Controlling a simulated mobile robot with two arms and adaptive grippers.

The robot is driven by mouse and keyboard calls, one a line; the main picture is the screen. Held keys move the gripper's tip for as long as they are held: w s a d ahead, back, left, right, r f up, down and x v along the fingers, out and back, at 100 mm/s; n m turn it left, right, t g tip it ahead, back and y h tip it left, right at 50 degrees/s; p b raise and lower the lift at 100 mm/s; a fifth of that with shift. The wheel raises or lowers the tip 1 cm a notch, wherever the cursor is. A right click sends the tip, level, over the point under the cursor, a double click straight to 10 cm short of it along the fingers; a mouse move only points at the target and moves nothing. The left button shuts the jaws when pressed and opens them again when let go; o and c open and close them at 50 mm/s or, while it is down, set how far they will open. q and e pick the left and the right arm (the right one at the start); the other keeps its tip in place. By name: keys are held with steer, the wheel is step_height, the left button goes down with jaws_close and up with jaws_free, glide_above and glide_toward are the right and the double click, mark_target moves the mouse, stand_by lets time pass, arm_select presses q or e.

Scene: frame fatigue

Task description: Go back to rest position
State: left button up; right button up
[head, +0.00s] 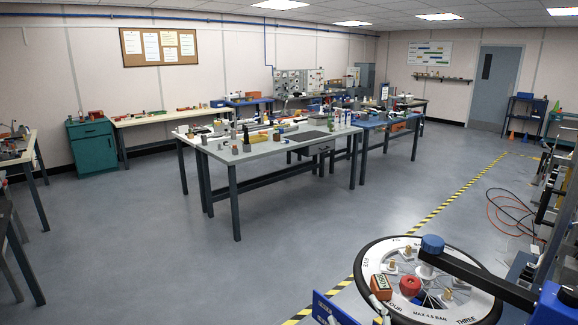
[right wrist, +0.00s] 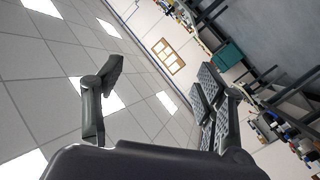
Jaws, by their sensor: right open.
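My right gripper (right wrist: 158,85) shows in the right wrist view. Its dark fingers are spread wide apart, with nothing between them. The wrist camera is tilted, with ceiling panels and lights behind the left finger and the room's wall and benches beyond the right one. Neither of my grippers shows in the head view, and my left gripper is in neither picture.
A round, dark-rimmed white dial (head: 430,314) with a red knob (head: 410,285) stands close at the bottom right. A grey-topped workbench (head: 262,150) with many small items stands mid-room. Yellow-black tape (head: 440,208) crosses the floor. Open floor (head: 290,225) lies in front.

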steer(key=s+d+f+m+g+h, duration=0.1)
steer(key=s+d+f+m+g, duration=0.2)
steer(key=s+f, duration=0.35)
steer(key=s+d+f+m+g+h, duration=0.1)
steer(key=s+d+f+g+h, duration=0.15)
steer(key=s+f+g, duration=0.35)
steer(key=s+d+f+m+g+y, duration=0.1)
steer(key=s+f+g, duration=0.1)
steer(key=s+f, duration=0.35)
steer(key=s+d+f+m+g, duration=0.1)
steer(key=s+f+g, duration=0.1)
steer(key=s, duration=0.6)
step_height(320, 180, down, 28)
steer(key=s+g+b, duration=0.1)
steer(key=s+g, duration=0.1)
steer(key=s, duration=0.1)
steer(key=s+d+f, duration=0.2)
steer(key=s+f, duration=1.4)
steer(key=shift+d+f+g+b, duration=0.2)
steer(key=shift+d+g+b, duration=0.1)
steer(key=shift+g+b, duration=0.15)
